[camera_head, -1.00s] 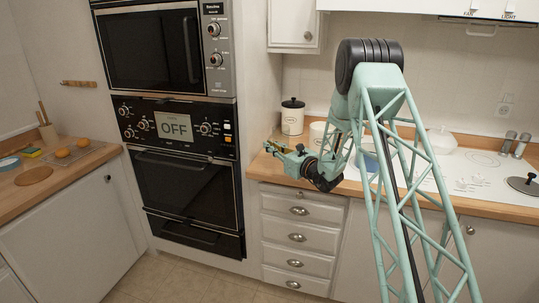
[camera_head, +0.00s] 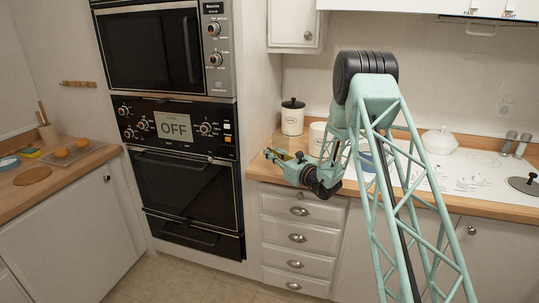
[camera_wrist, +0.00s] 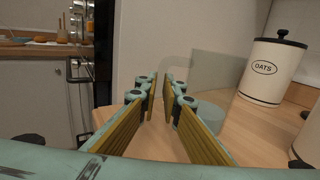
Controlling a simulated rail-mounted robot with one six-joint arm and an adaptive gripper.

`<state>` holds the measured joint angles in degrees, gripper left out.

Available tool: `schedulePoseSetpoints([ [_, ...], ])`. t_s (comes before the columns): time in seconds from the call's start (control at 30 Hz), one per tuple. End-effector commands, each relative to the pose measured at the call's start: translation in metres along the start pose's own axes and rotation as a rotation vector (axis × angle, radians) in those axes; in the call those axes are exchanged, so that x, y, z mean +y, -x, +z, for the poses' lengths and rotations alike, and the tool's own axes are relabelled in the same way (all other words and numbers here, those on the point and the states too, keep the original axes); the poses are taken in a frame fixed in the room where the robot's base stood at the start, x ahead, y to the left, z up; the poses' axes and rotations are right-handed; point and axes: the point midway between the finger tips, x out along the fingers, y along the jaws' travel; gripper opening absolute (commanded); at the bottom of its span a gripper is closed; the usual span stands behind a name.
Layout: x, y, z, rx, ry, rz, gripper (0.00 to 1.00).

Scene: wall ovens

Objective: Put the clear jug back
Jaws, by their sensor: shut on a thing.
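The clear jug (camera_wrist: 218,75) shows in the wrist view as a faint, see-through shape, roughly upright over the wooden counter (camera_wrist: 145,135). Its handle is at its left side, at my fingertips. My gripper (camera_wrist: 160,88) is shut on the jug's handle, with its ridged yellow finger pads close together. I cannot tell whether the jug's base touches the counter. In the head view my gripper (camera_head: 271,154) is over the left end of the counter, beside the oven cabinet. The jug cannot be made out clearly there.
A white OATS canister (camera_wrist: 270,70) with a black lid stands right of the jug; another canister (camera_head: 317,138) stands nearer my arm. The wall oven (camera_head: 187,180) and its cabinet side are at the left. A white lidded dish (camera_head: 440,141) sits farther right.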

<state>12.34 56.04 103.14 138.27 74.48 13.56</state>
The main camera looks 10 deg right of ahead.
Motion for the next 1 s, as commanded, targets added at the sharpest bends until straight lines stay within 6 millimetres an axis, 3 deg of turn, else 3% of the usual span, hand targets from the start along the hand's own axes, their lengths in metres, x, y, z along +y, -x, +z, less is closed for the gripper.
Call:
schedulePoseSetpoints([
  [0.37, -0.0001, -0.0001, -0.0022, -0.001, 0.0, 0.0, 0.0],
  [0.4, 0.0, 0.0001, -0.0025, 0.0, 0.0, 0.0, 0.09],
  [0.53, 0.0, 0.0001, -0.0021, 0.0, 0.0, 0.0, 0.2],
  [1.0, 0.0, 0.0001, 0.0004, 0.0, 0.0, 0.0, 0.2],
])
